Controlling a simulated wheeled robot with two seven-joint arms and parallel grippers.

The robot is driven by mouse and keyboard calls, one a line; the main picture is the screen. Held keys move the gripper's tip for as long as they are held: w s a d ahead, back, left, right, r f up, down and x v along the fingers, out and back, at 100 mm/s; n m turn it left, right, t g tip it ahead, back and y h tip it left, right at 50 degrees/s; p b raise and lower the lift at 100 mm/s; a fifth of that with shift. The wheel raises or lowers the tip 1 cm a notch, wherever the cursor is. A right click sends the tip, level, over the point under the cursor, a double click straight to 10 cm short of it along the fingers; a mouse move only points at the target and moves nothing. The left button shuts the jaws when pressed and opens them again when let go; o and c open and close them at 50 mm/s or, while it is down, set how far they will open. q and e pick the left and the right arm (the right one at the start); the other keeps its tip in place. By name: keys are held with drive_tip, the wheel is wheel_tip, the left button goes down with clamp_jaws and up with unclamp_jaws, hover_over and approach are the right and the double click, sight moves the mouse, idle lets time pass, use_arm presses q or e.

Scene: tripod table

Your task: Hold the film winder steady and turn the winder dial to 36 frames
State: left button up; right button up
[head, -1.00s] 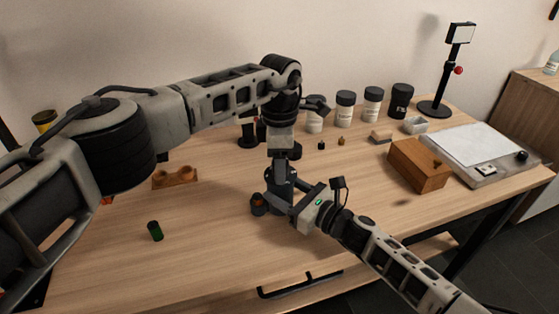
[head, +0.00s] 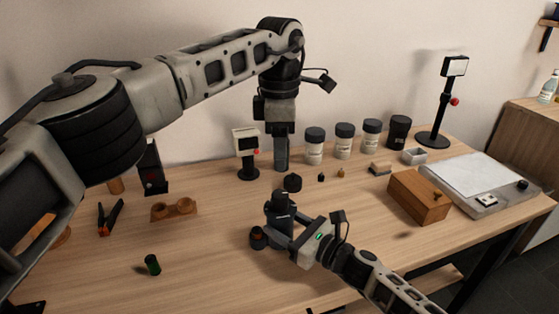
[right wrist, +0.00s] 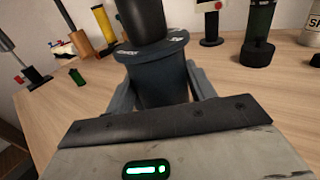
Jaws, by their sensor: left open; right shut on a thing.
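The film winder (head: 279,209) is a dark upright body on the table's middle. In the right wrist view its grey drum (right wrist: 160,84) carries a flat dial ring (right wrist: 150,50) with small white marks and a black knob (right wrist: 140,18). My right gripper (head: 284,240) is shut around the winder's lower body, a finger on each side. My left gripper (head: 281,167) is open and empty, pointing down behind and above the winder, apart from it. The dial's reading is too small to tell.
A small dark canister (head: 257,238) stands close left of the winder. A green film roll (head: 152,265), a wooden holder (head: 174,209) and pliers (head: 110,217) are at left. A wooden box (head: 418,198) and light panel (head: 477,183) are at right. Several jars line the back.

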idle(0.3)
drive_tip(key=o, duration=1.2)
drive_tip(key=shift+o, duration=0.2)
